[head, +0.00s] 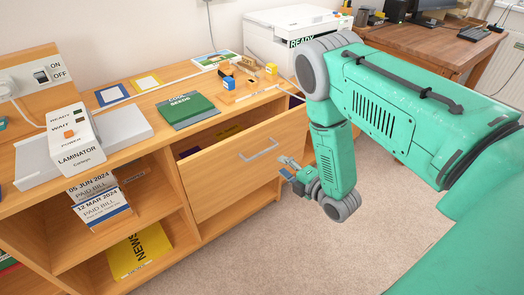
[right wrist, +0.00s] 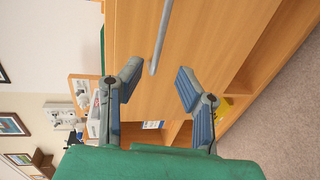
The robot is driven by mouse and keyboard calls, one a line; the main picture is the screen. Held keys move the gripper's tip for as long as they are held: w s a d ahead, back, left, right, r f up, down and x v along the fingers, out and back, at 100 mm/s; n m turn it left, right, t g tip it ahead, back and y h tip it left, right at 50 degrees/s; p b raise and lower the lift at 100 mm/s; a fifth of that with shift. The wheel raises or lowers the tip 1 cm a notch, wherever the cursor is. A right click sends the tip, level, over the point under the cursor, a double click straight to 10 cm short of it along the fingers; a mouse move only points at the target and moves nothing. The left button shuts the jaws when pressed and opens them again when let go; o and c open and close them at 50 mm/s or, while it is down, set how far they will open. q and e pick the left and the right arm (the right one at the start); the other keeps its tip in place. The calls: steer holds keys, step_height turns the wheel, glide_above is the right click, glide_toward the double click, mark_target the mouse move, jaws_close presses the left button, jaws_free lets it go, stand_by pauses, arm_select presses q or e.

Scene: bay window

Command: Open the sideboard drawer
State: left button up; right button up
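The sideboard (head: 150,88) is light wood. Its drawer (head: 232,172) is pulled partly out, and dark and coloured items show in the gap behind its front. The grey bar handle (head: 262,150) is on the drawer front; it also shows in the right wrist view (right wrist: 161,38). My right gripper (head: 284,167) is just below and right of the handle's right end in the head view. In the right wrist view my right gripper (right wrist: 159,82) has its fingers spread with nothing between them, and the handle's near end lies just beyond the fingertips. My left gripper is not in view.
A printer (head: 290,30) and wooden desk (head: 425,45) stand behind. Carpet (head: 270,250) in front is clear.

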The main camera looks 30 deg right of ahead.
mark_target(264, 152)
steer(key=shift+b+x, duration=0.95)
steer(key=shift+x, duration=4.7)
steer(key=shift+d, duration=0.1)
steer(key=shift+d+f, duration=0.15)
jaws_close()
